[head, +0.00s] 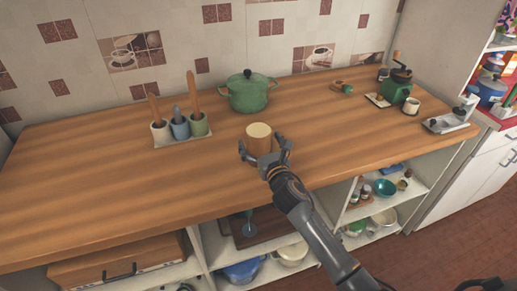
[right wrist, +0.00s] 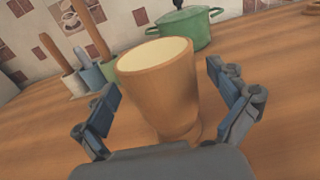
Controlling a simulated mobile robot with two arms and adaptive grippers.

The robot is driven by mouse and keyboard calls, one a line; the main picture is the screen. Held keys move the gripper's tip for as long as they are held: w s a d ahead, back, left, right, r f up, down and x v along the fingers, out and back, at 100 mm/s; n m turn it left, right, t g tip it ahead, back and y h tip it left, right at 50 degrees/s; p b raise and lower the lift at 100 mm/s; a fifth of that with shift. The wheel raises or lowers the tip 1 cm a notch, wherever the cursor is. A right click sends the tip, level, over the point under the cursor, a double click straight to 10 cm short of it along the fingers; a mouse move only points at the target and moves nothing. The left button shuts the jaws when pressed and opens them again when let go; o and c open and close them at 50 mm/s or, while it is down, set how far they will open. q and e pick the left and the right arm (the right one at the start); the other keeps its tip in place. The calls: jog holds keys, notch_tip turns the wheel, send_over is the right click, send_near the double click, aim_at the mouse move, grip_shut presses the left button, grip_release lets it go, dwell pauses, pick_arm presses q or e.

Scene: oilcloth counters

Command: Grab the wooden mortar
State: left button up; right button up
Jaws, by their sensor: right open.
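The wooden mortar (head: 259,137) is a tan-brown cup with a pale inside, upright on the wooden counter near the middle of the head view. It also shows large in the right wrist view (right wrist: 162,90). My right gripper (head: 264,150) is open, with its fingers on either side of the mortar. In the right wrist view the fingers (right wrist: 168,95) stand apart, with a gap visible at the right finger; on the left the gap is small. My left gripper is in neither view.
A green lidded pot (head: 248,94) stands behind the mortar. A tray with three cups (head: 181,127) holding tools is at the left. A green grinder (head: 396,90) and small items are at the far right. The counter's left part is clear.

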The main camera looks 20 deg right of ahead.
jog(key=shift+w, duration=0.65)
jog(key=shift+c, duration=1.1)
jog(key=c, duration=1.5)
jog(key=shift+c, duration=0.9)
jog(key=shift+r, duration=0.1)
